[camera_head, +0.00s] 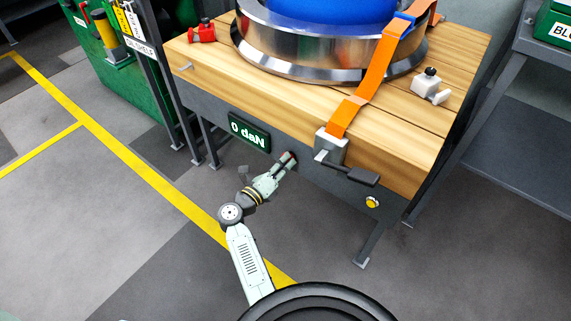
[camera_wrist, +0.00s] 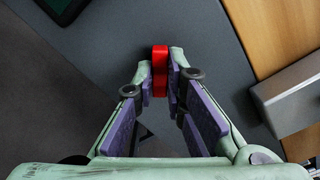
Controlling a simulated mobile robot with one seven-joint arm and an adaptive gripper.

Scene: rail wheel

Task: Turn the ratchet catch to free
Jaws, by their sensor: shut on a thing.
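The ratchet catch is a small red bar (camera_wrist: 160,72) on the dark grey front face of the bench. My gripper (camera_wrist: 160,85) is shut on it, with one finger on each side. In the wrist view the bar stands lengthwise between the fingertips. In the head view my gripper (camera_head: 284,164) reaches the front face, and only a bit of red shows at its tips. The ratchet (camera_head: 331,147), a grey block with a dark handle (camera_head: 347,170), sits to the right on the bench edge. An orange strap (camera_head: 372,82) runs up from it over the wheel.
The metal rail wheel (camera_head: 290,50) with a blue centre lies on the wooden bench top (camera_head: 420,125). A display (camera_head: 249,131) reads "0 daN". A yellow button (camera_head: 372,202) is at lower right. A red fitting (camera_head: 203,32) and a white one (camera_head: 430,86) flank the wheel.

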